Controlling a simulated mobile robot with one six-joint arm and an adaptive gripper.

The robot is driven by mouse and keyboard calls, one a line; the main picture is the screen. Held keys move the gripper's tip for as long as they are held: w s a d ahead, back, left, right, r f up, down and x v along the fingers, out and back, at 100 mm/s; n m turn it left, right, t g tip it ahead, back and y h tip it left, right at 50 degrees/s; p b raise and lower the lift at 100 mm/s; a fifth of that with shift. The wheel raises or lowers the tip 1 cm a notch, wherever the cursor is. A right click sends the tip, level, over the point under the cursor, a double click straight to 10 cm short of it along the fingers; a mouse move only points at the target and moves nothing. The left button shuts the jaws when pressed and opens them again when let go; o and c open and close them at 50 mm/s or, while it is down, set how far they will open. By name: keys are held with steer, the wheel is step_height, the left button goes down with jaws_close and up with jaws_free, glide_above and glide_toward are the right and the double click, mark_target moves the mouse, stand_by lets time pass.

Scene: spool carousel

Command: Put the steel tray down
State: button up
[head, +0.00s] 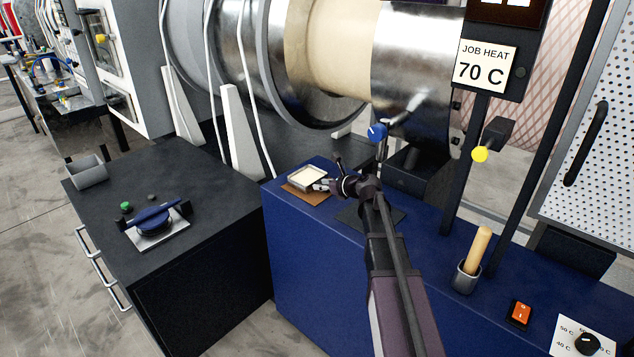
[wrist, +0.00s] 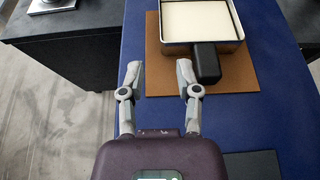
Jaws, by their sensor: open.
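The steel tray (wrist: 239,44) rests on a brown mat (wrist: 232,79) on the blue bench top. It holds a flat cream-coloured slab (wrist: 195,20), and its short black handle (wrist: 206,63) points toward my gripper. In the head view the tray (head: 294,183) sits at the far left corner of the blue bench, on the brown mat (head: 309,198). My gripper (wrist: 157,70) is open and empty. Its fingers are just short of the tray, with the right fingertip close to the left side of the handle. In the head view my gripper (head: 322,185) is beside the tray.
A black cabinet (head: 205,220) stands left of the blue bench (head: 300,265), with a gap between. A large steel drum (head: 415,60) is behind. A dark pad (head: 388,216) lies near my wrist. A cup with a wooden-handled tool (head: 466,277) and an orange switch (head: 519,312) are to the right.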

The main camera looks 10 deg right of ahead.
steer(key=shift+s, duration=0.1)
stand_by(0.6)
steer(key=s+a+f+n+g, duration=0.1)
steer(key=s+n, duration=0.1)
steer(key=s+a+f+n+g, duration=0.1)
steer(key=s+n, duration=0.1)
steer(key=s+a+f+n, duration=0.1)
steer(key=s+n, duration=0.1)
steer(key=shift+a+f+n+g+h, duration=0.2)
steer(key=shift+a+n+g+h, duration=0.1)
steer(key=shift+a+g, duration=0.1)
steer(key=s+f+n+g+h, duration=0.3)
steer(key=s+f+n+g, duration=0.1)
steer(key=s+n, duration=0.7)
steer(key=s+f+n+g+h, duration=0.4)
steer(key=s+n, duration=0.7)
steer(key=s, duration=0.2)
steer(key=shift+s, duration=0.35)
steer(key=shift+a+r, duration=0.1)
step_height(320, 180, up, 8)
steer(key=p, duration=0.8)
